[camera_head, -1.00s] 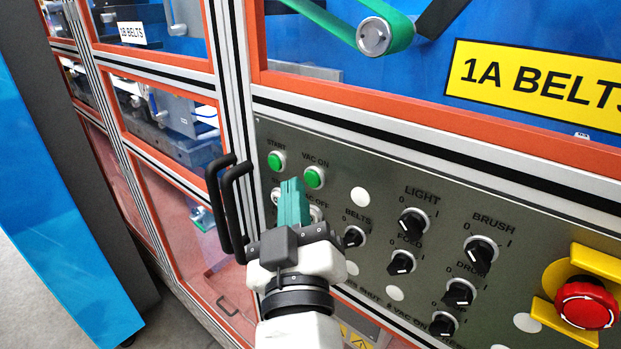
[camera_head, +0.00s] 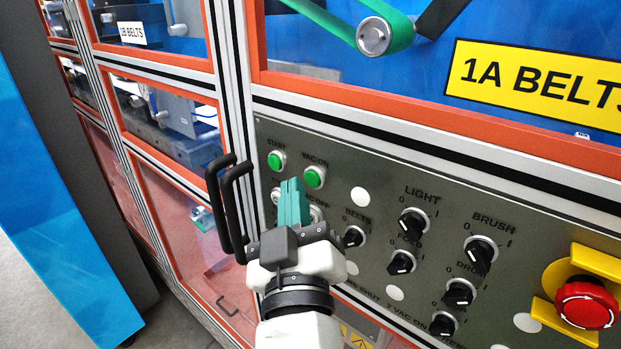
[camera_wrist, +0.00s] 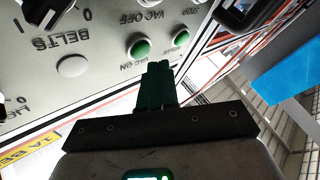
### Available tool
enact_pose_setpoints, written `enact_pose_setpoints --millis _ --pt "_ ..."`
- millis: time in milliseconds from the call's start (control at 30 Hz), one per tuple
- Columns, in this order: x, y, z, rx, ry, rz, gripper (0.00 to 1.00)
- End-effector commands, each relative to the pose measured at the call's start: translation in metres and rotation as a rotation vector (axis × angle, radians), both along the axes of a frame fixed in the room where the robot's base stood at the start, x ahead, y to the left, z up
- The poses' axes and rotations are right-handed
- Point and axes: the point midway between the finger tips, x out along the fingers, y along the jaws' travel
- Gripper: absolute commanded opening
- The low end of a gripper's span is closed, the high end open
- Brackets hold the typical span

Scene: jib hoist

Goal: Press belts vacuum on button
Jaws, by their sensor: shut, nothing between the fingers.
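The green VAC ON button (camera_head: 314,177) sits at the upper left of the grey control panel (camera_head: 375,180), under its printed label. It also shows in the wrist view (camera_wrist: 139,48), upside down, above and left of my fingertips. My gripper (camera_head: 292,184) is shut with its green fingers together and holds nothing. In the head view the fingertips appear just below and left of the VAC ON button; whether they touch anything cannot be told. The fingers and gripper body partly cover the VAC OFF button (camera_head: 317,213) and the stop button's label.
A green START button (camera_head: 276,160) is left of VAC ON. Black door handles (camera_head: 228,210) stand close to my gripper's left. Black knobs (camera_head: 413,222) and a red emergency stop (camera_head: 587,303) with a yellow guard lie to the right.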

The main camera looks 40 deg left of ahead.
Motion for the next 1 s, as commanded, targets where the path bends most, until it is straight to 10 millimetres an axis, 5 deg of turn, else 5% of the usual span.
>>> enact_pose_setpoints --millis 1000 --pt "0.0086 -0.0008 0.0003 0.0 0.0 0.0 0.0"
